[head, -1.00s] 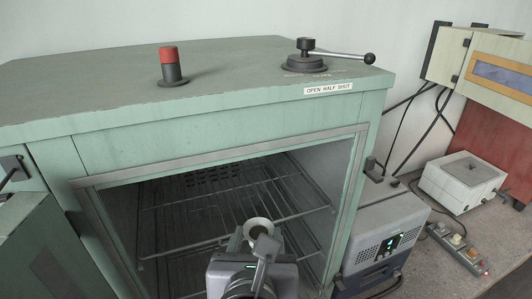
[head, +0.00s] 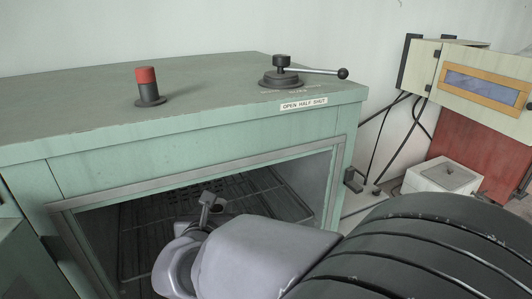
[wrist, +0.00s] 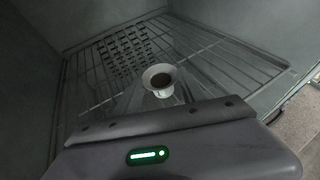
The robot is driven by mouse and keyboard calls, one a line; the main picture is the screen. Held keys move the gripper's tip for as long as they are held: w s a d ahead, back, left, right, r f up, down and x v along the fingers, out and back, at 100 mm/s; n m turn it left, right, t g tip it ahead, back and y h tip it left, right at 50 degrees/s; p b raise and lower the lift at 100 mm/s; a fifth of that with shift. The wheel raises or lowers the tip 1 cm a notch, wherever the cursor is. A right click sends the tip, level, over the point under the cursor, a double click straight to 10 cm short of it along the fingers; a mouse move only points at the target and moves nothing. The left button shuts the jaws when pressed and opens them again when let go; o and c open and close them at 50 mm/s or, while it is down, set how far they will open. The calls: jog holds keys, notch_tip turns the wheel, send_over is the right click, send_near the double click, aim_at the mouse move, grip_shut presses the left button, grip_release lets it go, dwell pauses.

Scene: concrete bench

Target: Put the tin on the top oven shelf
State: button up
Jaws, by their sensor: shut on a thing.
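The tin (wrist: 160,82) is a small pale round vessel with a flared rim and a dark inside, seen from above in the wrist view. My gripper (wrist: 160,93) is shut on it and holds it upright, over the wire shelf (wrist: 215,62) inside the oven. I cannot tell the gap between tin and shelf. In the head view, my gripper (head: 212,207) is at the open front of the green oven (head: 190,155), and my wrist hides most of the tin. The wire shelf (head: 265,187) shows behind it.
The oven's top edge and side walls frame the opening closely. A red-capped post (head: 148,88) and a lever (head: 310,72) stand on the oven top. A pale box (head: 440,178) sits on the bench at right.

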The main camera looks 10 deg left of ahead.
jog(key=shift+w+a+f, duration=0.1)
jog(key=shift+w+f, duration=0.05)
jog(key=shift+f, duration=0.65)
jog(key=shift+w+a+f, duration=0.15)
jog(key=shift+f, duration=0.15)
jog(key=o, duration=1.5)
